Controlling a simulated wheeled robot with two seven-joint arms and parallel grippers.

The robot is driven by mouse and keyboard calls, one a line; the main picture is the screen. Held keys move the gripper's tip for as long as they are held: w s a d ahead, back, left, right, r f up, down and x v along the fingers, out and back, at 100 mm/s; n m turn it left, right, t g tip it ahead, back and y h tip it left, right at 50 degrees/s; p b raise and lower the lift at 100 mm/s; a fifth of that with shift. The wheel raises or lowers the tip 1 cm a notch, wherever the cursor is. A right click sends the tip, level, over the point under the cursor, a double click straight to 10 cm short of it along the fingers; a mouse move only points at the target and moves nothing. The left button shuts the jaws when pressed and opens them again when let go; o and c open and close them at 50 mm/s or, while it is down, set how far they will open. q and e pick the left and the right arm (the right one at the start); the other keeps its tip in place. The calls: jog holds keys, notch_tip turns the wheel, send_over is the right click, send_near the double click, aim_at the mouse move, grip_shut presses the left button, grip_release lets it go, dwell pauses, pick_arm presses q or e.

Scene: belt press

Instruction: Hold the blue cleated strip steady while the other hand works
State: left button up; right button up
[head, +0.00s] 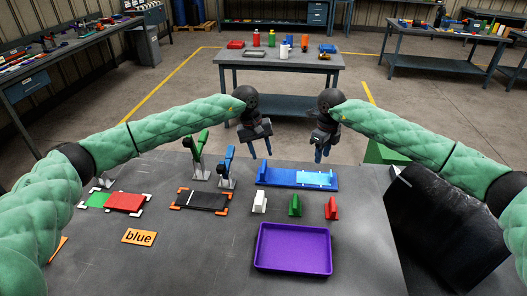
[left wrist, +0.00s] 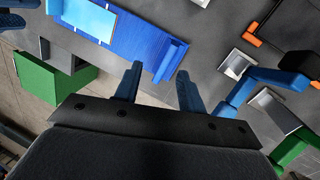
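A long blue strip (head: 276,176) lies flat on the dark table, with a light-blue plate (head: 315,178) on its right part and a raised blue piece at its left end. In the left wrist view the blue strip (left wrist: 139,40) shows fine ribs, and the light-blue plate (left wrist: 88,18) lies on it. My left gripper (head: 260,151) hangs above and behind the strip's left end, empty and open; its fingers (left wrist: 158,76) are apart in the left wrist view. My right gripper (head: 322,156) hangs beyond the strip's right part, with nothing visible in it; its finger gap is unclear.
A purple tray (head: 293,269) and white (head: 259,202), green (head: 295,205) and red (head: 330,208) blocks stand in front.

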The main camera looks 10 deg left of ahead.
aim_at(264, 166)
pick_arm(q)
jog(key=m+y, duration=0.1)
jog(key=w+f+m+y, duration=0.1)
jog(key=y, duration=0.1)
jog(key=shift+w+d+f+t, duration=0.2)
jog(key=shift+d+t, duration=0.1)
jog(key=shift+d, duration=0.1)
jog(key=shift+f, duration=3.85)
grip_shut()
